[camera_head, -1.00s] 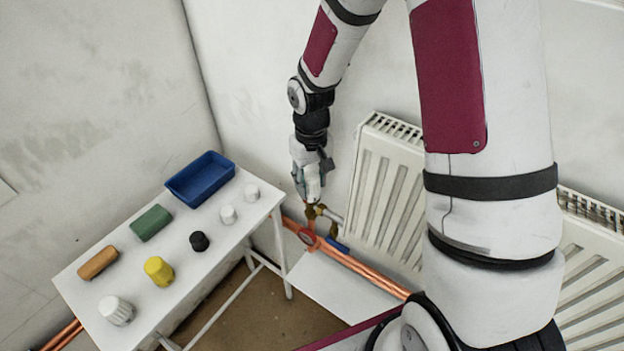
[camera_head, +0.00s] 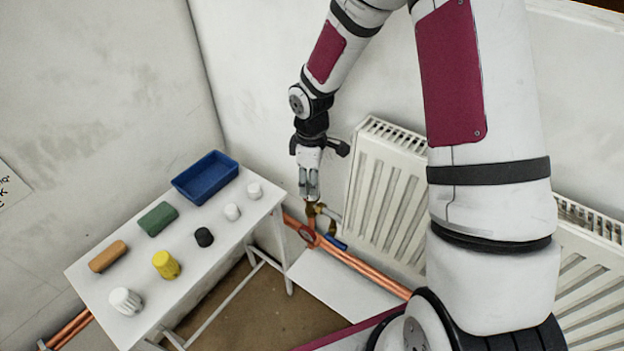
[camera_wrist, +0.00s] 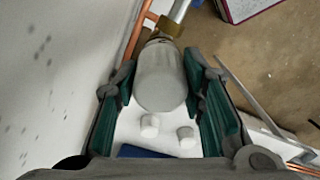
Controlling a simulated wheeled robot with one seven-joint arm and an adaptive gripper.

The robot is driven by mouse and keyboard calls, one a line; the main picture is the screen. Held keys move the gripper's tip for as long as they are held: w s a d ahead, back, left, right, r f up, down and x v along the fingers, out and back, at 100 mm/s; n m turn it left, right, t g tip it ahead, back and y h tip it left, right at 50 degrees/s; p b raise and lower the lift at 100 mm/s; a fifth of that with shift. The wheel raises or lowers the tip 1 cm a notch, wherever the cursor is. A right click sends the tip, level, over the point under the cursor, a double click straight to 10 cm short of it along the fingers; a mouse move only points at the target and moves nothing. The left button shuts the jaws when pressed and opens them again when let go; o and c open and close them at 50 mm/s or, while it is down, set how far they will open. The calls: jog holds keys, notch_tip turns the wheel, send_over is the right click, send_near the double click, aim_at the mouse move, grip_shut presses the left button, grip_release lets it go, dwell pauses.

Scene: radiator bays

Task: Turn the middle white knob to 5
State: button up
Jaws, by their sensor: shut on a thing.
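In the wrist view, a smooth white knob (camera_wrist: 160,82) sits on a brass fitting (camera_wrist: 171,26) between my two green-padded fingers (camera_wrist: 162,68). My fingers are shut on this knob. In the head view the fingers largely hide it. No numbers or pointer mark can be read on it. I cannot tell from these frames whether it is the middle one of several knobs.
A radiator (camera_head: 382,185) stands just right of my gripper, with the wall close behind. Left, a white table (camera_head: 222,252) holds a blue tray (camera_head: 206,177) and several caps and blocks.

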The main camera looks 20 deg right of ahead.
jog(key=n+p, duration=0.1)
jog(key=n, duration=0.3)
jog(key=shift+n, duration=0.3)
dwell(0.3)
jog(key=o, duration=1.1)
jog(key=shift+o, duration=0.2)
notch_tip(320, 180, up, 12)
